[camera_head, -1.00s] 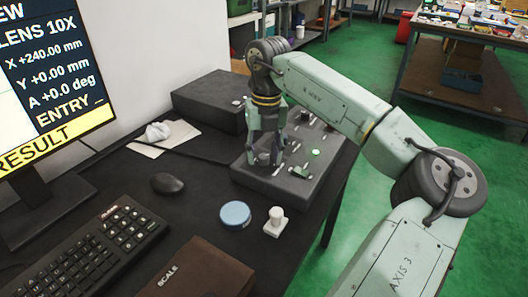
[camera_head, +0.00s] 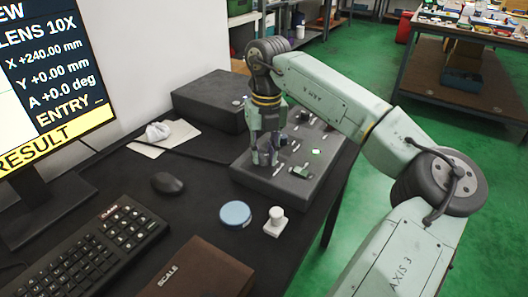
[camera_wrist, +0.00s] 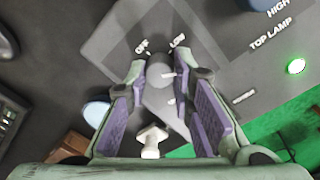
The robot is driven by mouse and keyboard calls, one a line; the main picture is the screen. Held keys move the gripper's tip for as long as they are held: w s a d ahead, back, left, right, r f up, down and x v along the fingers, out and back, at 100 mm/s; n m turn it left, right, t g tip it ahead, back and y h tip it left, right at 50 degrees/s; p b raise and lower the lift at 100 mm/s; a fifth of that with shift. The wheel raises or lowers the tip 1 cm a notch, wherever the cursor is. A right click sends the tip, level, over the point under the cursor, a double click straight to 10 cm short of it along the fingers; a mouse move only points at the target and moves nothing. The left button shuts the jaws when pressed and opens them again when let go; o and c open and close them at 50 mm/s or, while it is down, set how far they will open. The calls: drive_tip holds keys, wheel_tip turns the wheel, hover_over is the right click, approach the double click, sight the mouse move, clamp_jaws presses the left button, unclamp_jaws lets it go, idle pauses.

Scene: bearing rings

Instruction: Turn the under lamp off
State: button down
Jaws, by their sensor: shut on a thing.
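The dark control box (camera_head: 300,185) stands on the black table, with several knobs, switches and white labels on top. In the wrist view its top (camera_wrist: 105,45) carries "OFF", "LOW", "HIGH" and "TOP LAMP" labels. My gripper (camera_head: 265,160) points down at the box's near left part. In the wrist view my gripper (camera_wrist: 166,75) is shut on a round grey knob (camera_wrist: 158,68) just below the "OFF" and "LOW" labels. No label naming this knob's lamp is readable. A small green light (camera_head: 315,152) shows on the box; it glows in the wrist view (camera_wrist: 296,66) too.
A blue round lid (camera_head: 235,214) and a white knobbed piece (camera_head: 275,222) stand in front of the box. A mouse (camera_head: 167,183), keyboard (camera_head: 95,245) and brown scale case (camera_head: 195,275) lie to the left and front. Another dark box (camera_head: 205,98) stands behind.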

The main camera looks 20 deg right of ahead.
drive_tip(key=n, duration=0.6)
drive_tip(key=n+p, duration=0.1)
drive_tip(key=n, duration=0.5)
drive_tip(key=shift+w+n, duration=0.1)
drive_tip(key=shift+n, duration=0.3)
drive_tip(key=n+p, duration=0.1)
drive_tip(key=n, duration=1)
drive_tip(key=shift+h, duration=0.3)
drive_tip(key=shift+n, duration=0.4)
drive_tip(key=c, duration=1.4)
unclamp_jaws()
drive_tip(key=shift+o, duration=0.2)
